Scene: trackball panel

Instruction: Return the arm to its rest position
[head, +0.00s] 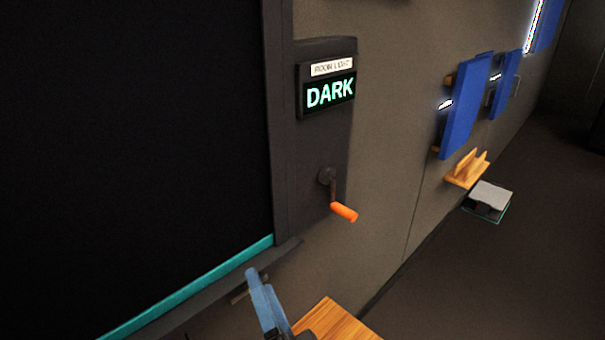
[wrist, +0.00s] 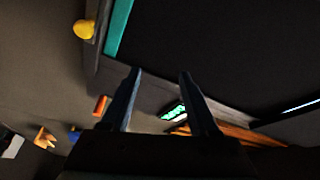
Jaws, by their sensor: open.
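My gripper (head: 258,290) shows at the bottom of the head view as a blue finger, in front of the ledge under the dark screen. Most of my arm is out of view. In the wrist view my gripper (wrist: 160,80) has its two fingers spread apart with nothing between them. It is apart from the crank with the orange handle (head: 343,212), which is on the wall to the upper right of it in the head view. Above the crank, a sign (head: 330,92) reads DARK in green letters under a ROOM LIGHT label.
A large black screen (head: 130,130) with a teal lower strip (head: 190,288) fills the left. A wooden surface (head: 335,320) lies right of my gripper. Blue panels (head: 466,105), a wooden holder (head: 467,168) and a grey-topped box (head: 490,197) are farther right. The wrist view shows a yellow knob (wrist: 84,29).

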